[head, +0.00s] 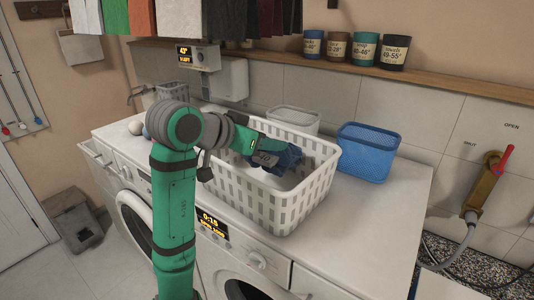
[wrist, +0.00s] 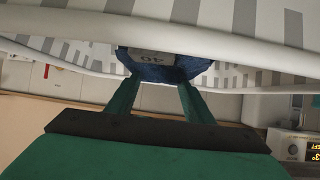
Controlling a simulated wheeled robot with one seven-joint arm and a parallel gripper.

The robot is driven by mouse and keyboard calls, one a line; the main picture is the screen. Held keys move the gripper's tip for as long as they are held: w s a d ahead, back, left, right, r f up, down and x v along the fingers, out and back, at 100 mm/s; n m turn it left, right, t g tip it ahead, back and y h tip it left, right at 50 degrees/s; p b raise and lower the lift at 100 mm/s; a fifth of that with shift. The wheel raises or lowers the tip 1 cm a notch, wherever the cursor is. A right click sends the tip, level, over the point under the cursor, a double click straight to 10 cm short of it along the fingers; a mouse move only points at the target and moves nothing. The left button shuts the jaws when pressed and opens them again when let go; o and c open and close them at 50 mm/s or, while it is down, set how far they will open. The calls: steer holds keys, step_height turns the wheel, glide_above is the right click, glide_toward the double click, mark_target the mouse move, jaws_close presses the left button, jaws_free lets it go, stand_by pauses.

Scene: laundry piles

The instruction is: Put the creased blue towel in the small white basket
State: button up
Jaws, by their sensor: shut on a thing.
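My gripper (head: 258,148) is shut on a dark blue, crumpled towel (head: 287,159) with a grey tag. In the head view the towel is at the mouth of the large white basket (head: 268,208); I cannot tell whether it touches the basket. In the wrist view the towel (wrist: 185,70) sits at the ends of my two green fingers (wrist: 158,92), with the tag reading 40, and white slatted basket walls surround it. A small white basket (head: 294,118) stands behind the large one, partly hidden by it.
A blue basket (head: 366,155) stands to the right of the small white one. Labelled jars (head: 362,48) line the shelf. The counter (head: 392,205) is clear at the right. Clothes (head: 180,18) hang overhead.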

mark_target(265, 152)
steer(key=f, duration=0.1)
steer(key=w+f, duration=0.1)
steer(key=f, duration=0.1)
steer(key=shift+f, duration=0.45)
steer(key=shift+f, duration=0.65)
steer(key=o, duration=1.1)
steer(key=shift+o, duration=0.2)
steer(key=shift+r, duration=0.15)
steer(key=shift+r, duration=0.35)
steer(key=v, duration=1.2)
